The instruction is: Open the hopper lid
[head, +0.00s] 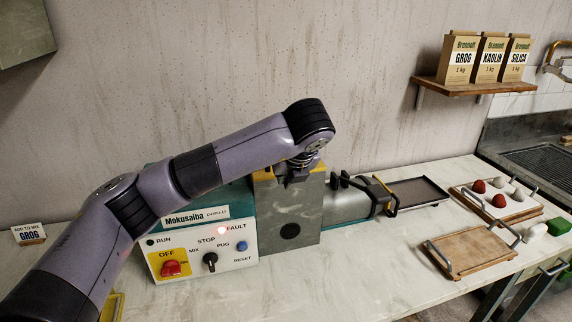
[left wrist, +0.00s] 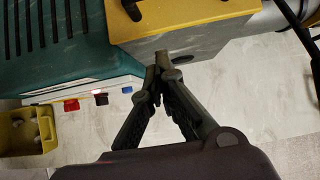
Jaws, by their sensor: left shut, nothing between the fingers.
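The hopper lid (head: 263,176) is a yellow plate on top of the grey block of the Mokusaiba machine (head: 290,215). My left arm partly hides it in the head view. In the left wrist view the yellow lid (left wrist: 190,22) lies flat on the block, with a dark knob at its left. My left gripper (head: 290,180) is at the block's upper front edge. Its fingers (left wrist: 162,62) are shut and empty, with the tips below the lid's front edge; whether they touch the block cannot be told. My right gripper is not in view.
The control panel (head: 203,250) shows a lit red FAULT lamp and a red switch at OFF. A barrel with dark clamps and a dark tray (head: 418,192) extend right. Wooden boards (head: 472,252) lie at the right. A yellow bin (left wrist: 28,132) stands left. The front counter is clear.

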